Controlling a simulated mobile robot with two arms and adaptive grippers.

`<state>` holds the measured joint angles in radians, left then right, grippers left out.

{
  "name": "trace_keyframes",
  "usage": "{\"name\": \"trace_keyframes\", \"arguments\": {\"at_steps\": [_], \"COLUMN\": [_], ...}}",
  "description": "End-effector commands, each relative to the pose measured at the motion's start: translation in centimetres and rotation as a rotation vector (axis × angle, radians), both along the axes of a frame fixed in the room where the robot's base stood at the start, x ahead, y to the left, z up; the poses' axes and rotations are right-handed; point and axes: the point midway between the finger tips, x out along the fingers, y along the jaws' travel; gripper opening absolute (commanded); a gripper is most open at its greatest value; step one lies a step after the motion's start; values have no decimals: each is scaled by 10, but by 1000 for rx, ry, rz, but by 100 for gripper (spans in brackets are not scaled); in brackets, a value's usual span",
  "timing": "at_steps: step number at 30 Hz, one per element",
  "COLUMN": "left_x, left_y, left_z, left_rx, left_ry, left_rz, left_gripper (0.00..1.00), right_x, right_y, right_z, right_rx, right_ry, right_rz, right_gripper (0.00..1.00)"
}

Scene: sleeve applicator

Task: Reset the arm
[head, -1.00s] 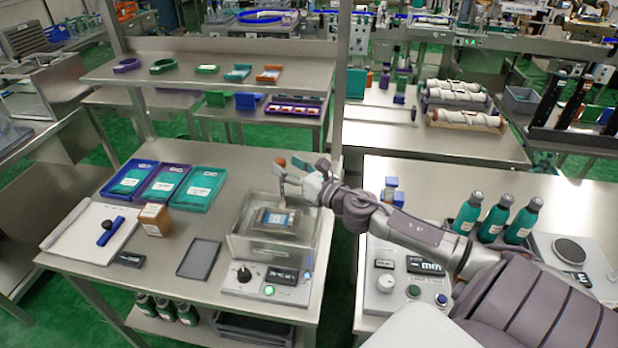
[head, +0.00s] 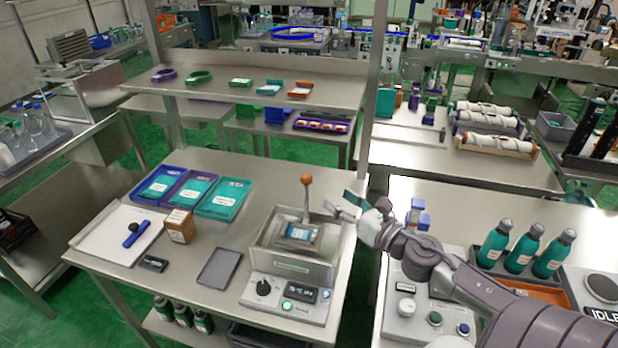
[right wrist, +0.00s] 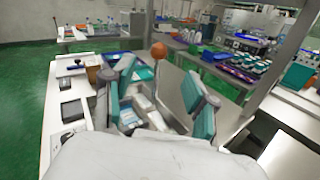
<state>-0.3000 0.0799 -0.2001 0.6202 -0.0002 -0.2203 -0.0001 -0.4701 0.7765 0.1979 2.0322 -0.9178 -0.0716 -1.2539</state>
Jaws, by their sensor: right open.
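The bench machine with a metal tray-like housing (head: 287,270) stands at the right end of the left table. Its lever arm (head: 306,203) stands nearly upright and ends in an orange ball knob (head: 307,180). A small labelled block (head: 302,232) sits inside the housing. My right gripper (head: 349,203) is open and empty just right of the lever, apart from it. In the right wrist view the teal-padded fingers (right wrist: 164,100) are spread wide, with the knob (right wrist: 158,50) beyond them. My left gripper is not in view.
Blue, purple and teal trays (head: 190,193), a brown box (head: 180,226) and a dark flat tray (head: 220,266) lie left of the machine. A metal post (head: 374,95) rises behind my gripper. Teal bottles (head: 520,247) stand on the right table.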

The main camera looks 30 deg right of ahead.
Motion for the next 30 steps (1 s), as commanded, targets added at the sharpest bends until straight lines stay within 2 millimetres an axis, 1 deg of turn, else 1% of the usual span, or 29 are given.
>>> {"name": "trace_keyframes", "arguments": {"at_steps": [5,8,11,14,15,17,18,21,24,27,30], "left_x": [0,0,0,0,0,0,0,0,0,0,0], "left_y": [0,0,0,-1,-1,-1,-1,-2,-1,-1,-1], "left_z": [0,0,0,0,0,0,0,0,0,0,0], "left_rx": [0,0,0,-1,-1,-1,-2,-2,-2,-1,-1], "left_ry": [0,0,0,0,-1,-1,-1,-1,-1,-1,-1], "left_rz": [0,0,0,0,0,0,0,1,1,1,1], "left_gripper": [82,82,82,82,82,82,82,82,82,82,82], "right_x": [0,-2,-11,-33,-47,-72,-88,-122,-148,-170,-190], "right_y": [0,0,-1,-1,3,16,29,59,88,114,138], "right_z": [0,-3,-13,-42,-60,-89,-108,-138,-156,-166,-171], "right_rx": [1,70,328,786,1001,1313,1492,1790,1974,2102,2196], "right_ry": [0,4,23,67,94,140,172,238,291,339,383], "right_rz": [0,-30,-142,-354,-463,-638,-752,-980,-1155,-1306,-1443], "right_gripper": [57,57,57,57,57,57,57,57,57,57,57]}}
